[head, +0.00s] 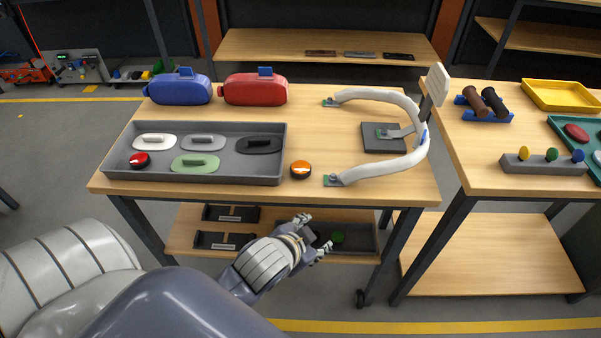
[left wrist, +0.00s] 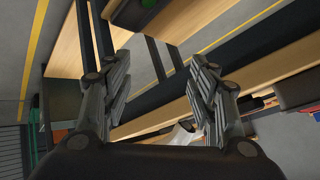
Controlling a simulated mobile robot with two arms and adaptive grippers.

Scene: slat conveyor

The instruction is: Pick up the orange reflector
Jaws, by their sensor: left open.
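The orange reflector (head: 300,169) is a small round puck with a dark base. It lies on the wooden table top near the front edge, just right of the grey tray. My left gripper (head: 315,234) is open and empty, in front of the table and below its top, lower in the head view than the reflector. The left wrist view shows its spread fingers (left wrist: 162,85) with nothing between them in contact. I cannot make out the reflector in the left wrist view. My right gripper is in neither view.
The grey tray (head: 233,181) holds a red reflector (head: 140,160) and several oval handled pieces. A white curved frame (head: 413,115) stands to the right. Blue (head: 180,91) and red (head: 254,91) cases are behind. The front table edge (head: 385,196) lies between gripper and reflector.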

